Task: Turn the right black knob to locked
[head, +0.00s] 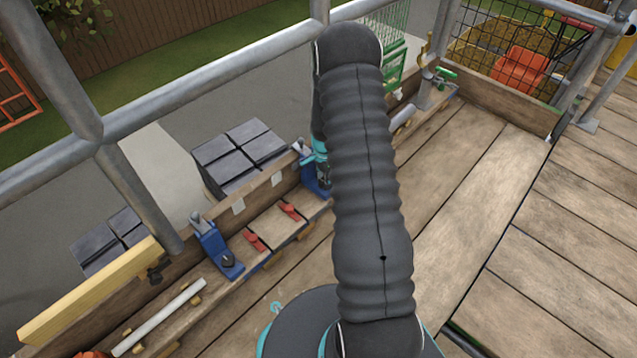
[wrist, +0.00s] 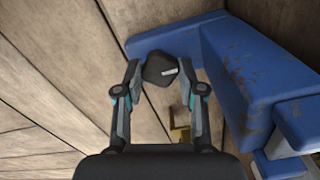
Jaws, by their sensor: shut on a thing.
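The right black knob (wrist: 157,68) sits on the right blue clamp-like device (wrist: 268,85) in the wrist view. It carries a pale pointer mark that points to the right in that view. My gripper (wrist: 160,75) is shut on the knob, one finger on each side. In the head view the right blue device (head: 313,180) is partly behind my arm, and its knob is hidden. The left blue device (head: 214,247) shows its own black knob (head: 227,260) uncovered. I can make out no locked or unlocked label.
Two red handles (head: 254,240) lie on the wooden bench between the blue devices. Grey tile stacks (head: 240,150) stand behind it. A yellow beam (head: 92,290) and a white tube (head: 160,317) are at the left. Scaffold rails (head: 200,92) cross behind. Decking at the right is clear.

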